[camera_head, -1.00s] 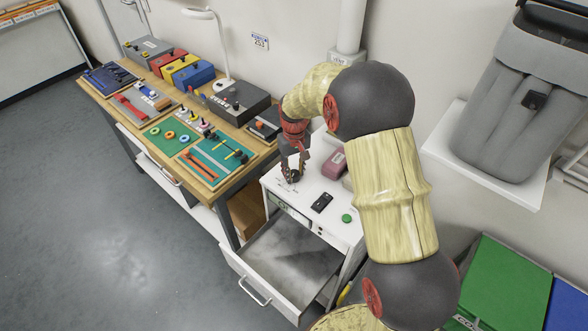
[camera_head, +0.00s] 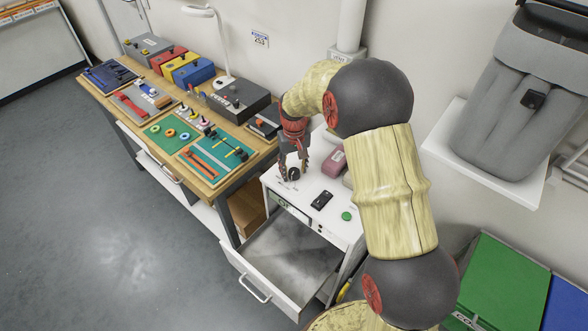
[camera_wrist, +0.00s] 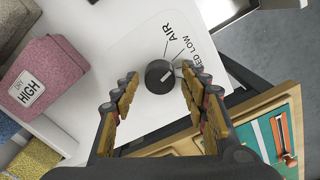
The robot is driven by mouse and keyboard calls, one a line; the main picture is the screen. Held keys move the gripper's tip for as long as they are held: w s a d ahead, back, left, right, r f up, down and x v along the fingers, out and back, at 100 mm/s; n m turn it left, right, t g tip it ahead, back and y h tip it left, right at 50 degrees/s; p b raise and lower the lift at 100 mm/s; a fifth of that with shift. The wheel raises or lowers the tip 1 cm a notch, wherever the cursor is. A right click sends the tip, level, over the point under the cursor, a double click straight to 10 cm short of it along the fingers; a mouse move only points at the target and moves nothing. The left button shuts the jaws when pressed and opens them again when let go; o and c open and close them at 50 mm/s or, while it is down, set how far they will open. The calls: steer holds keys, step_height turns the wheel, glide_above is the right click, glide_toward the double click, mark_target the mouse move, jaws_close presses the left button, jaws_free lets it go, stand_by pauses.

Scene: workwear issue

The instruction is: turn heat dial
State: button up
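The heat dial (camera_wrist: 160,77) is a black round knob with a pale pointer line, on a white cabinet top (camera_wrist: 118,50). In the wrist view its pointer slants up and right, toward the printed MED and LOW marks; the exact mark is unclear. AIR is printed above it. The dial also shows in the head view (camera_head: 293,174). My gripper (camera_wrist: 158,82) is open, with one finger left and one right of the dial. A gap shows between each fingertip and the knob. In the head view my gripper (camera_head: 293,165) is right over the dial.
A black rocker switch (camera_head: 321,200) and a green button (camera_head: 347,216) are on the same top. A pink block marked DRY HIGH (camera_wrist: 40,75) lies nearby. The drawer (camera_head: 262,283) below stands open. A wooden workbench (camera_head: 205,190) with tool trays is at left.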

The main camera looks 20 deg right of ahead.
mark_target(294, 170)
stand_by(0.3)
step_height(294, 170, up, 12)
steer(key=shift+f, duration=0.1)
stand_by(0.4)
stand_by(0.3)
